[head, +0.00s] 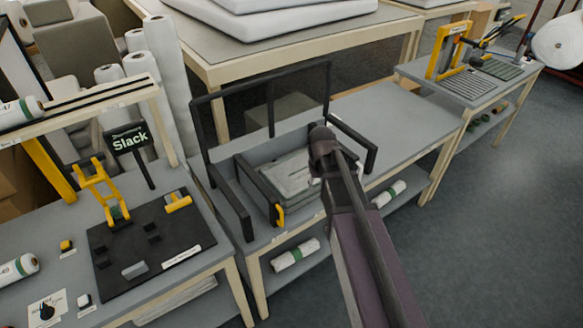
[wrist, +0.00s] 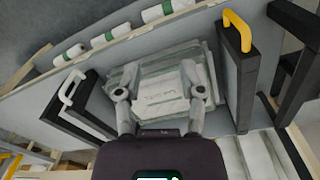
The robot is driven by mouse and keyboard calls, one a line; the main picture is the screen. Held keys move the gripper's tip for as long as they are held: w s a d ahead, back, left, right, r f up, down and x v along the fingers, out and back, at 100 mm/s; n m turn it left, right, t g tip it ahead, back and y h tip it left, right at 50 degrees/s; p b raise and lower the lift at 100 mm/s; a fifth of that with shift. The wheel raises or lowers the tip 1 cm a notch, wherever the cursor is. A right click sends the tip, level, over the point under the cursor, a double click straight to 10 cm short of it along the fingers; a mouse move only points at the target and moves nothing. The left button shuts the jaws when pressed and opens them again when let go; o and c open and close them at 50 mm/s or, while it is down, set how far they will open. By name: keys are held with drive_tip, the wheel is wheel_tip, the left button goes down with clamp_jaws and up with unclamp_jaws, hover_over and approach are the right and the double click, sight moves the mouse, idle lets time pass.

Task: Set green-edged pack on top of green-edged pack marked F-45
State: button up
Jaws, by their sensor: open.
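A pale grey-green pack (head: 290,173) lies flat in a dark-framed bay on the grey bench, partly hidden by my arm. In the wrist view, a pale pack (wrist: 160,102) with printing too small to read lies between my fingers. More pale, greenish layers (wrist: 206,58) show around its edges, so it seems to lie on others. I cannot read F-45 or tell the packs apart. My gripper (wrist: 159,68) is open, its two fingers spread over the pack. Whether they touch it I cannot tell. In the head view, my gripper's tips are mostly hidden.
A dark side panel with a yellow handle (wrist: 238,30) and one with a white handle (wrist: 72,86) flank the packs. A dark mesh screen (head: 262,105) stands behind. Green-banded rolls (head: 295,255) lie on the lower shelf. Bench top to the right (head: 400,110) is clear.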

drive_tip(key=s+d+m, duration=0.2)
drive_tip(key=s+d, duration=0.5)
drive_tip(key=s, duration=0.4)
drive_tip(key=shift+s+d+m, duration=0.25)
drive_tip(key=shift+s+m, duration=0.05)
drive_tip(key=shift+m, duration=0.1)
idle(0.3)
